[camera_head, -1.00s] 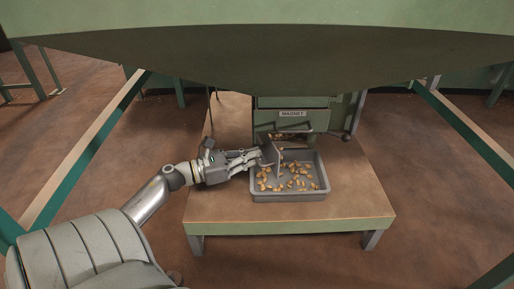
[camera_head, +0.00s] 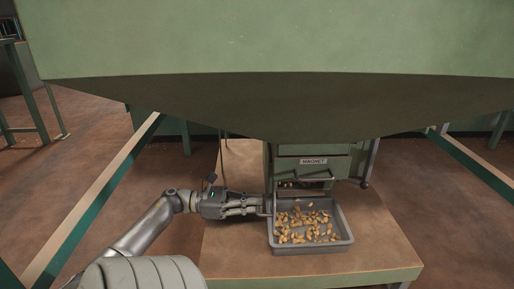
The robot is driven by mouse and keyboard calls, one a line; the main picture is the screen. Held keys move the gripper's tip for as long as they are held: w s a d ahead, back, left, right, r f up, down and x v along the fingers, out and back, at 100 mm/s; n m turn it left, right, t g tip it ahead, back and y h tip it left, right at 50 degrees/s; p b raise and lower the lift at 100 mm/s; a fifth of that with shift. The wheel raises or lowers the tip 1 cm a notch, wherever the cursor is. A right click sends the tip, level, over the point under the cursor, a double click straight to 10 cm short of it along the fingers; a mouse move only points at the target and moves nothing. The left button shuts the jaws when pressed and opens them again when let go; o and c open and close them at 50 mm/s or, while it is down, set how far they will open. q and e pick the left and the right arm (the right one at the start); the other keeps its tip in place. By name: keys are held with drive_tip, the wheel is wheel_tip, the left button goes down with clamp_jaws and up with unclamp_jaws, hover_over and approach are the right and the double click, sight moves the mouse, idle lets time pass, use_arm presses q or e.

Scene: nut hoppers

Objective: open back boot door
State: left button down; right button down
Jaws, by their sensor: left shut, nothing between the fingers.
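The green hopper (camera_head: 280,45) fills the top of the view, with its boot (camera_head: 340,165) below and a MAGNET label on it. Under the label is a dark opening with a thin metal frame (camera_head: 318,181). A narrow grey plate, perhaps the boot door (camera_head: 274,198), stands nearly edge-on at the opening's left side. My left gripper (camera_head: 262,204) is shut and empty, its fingertips at or very close to this plate. I cannot tell whether they touch. My right gripper is out of view.
A grey tray (camera_head: 312,250) with many loose nuts (camera_head: 305,225) sits on the table (camera_head: 235,245) below the opening, just right of my left fingers. Green rails (camera_head: 95,200) run along both sides. The table left of the tray is otherwise clear.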

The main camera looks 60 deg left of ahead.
use_arm(q)
drive_tip(key=shift+s+a+f, duration=0.1)
drive_tip(key=shift+s, duration=0.05)
idle(0.3)
drive_tip(key=shift+c, duration=1.3)
unclamp_jaws()
